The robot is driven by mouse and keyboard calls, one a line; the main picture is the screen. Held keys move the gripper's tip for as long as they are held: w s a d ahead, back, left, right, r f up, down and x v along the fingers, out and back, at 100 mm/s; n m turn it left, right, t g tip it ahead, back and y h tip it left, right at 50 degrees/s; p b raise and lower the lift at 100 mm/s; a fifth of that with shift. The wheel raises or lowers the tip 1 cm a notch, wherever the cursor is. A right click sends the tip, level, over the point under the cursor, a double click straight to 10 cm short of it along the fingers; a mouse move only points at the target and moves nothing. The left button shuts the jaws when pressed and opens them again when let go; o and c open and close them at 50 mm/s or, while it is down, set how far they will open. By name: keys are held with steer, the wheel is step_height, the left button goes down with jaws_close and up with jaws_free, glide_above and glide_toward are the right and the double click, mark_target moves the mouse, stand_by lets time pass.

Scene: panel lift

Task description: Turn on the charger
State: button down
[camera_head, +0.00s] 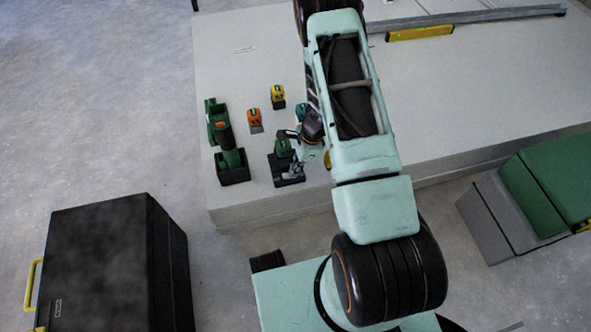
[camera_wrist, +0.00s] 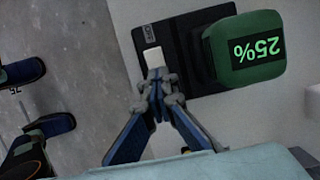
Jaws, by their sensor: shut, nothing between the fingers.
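The charger (camera_wrist: 188,50) is a black base with a green battery (camera_wrist: 245,48) seated on it; the battery's display reads 25%, upside down in the wrist view. A small white switch (camera_wrist: 153,57) sits near the charger's edge. My gripper (camera_wrist: 158,76) is shut and empty, its fingertips right by the white switch; I cannot tell whether they touch it. In the head view the charger (camera_head: 289,181) lies at the front edge of the light panel stack, with the green battery (camera_head: 283,148) on it, partly hidden by my gripper (camera_head: 303,167).
A green drill (camera_head: 226,142) stands left of the charger. Orange (camera_head: 254,117) and yellow (camera_head: 278,93) batteries stand behind on the panel stack (camera_head: 460,90). A yellow level (camera_head: 420,33) lies farther back. A black case (camera_head: 105,260) and a green-and-grey box (camera_head: 535,200) are on the floor.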

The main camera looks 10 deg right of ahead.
steer(key=shift+s+a+r, duration=0.1)
steer(key=shift+a+r, duration=0.15)
steer(key=shift+a, duration=0.6)
steer(key=shift+d, duration=0.1)
steer(key=shift+d+r+p, duration=0.15)
steer(key=shift+r+p, duration=0.3)
steer(key=p+v, duration=0.4)
steer(key=v, duration=0.9)
steer(key=shift+p, duration=0.3)
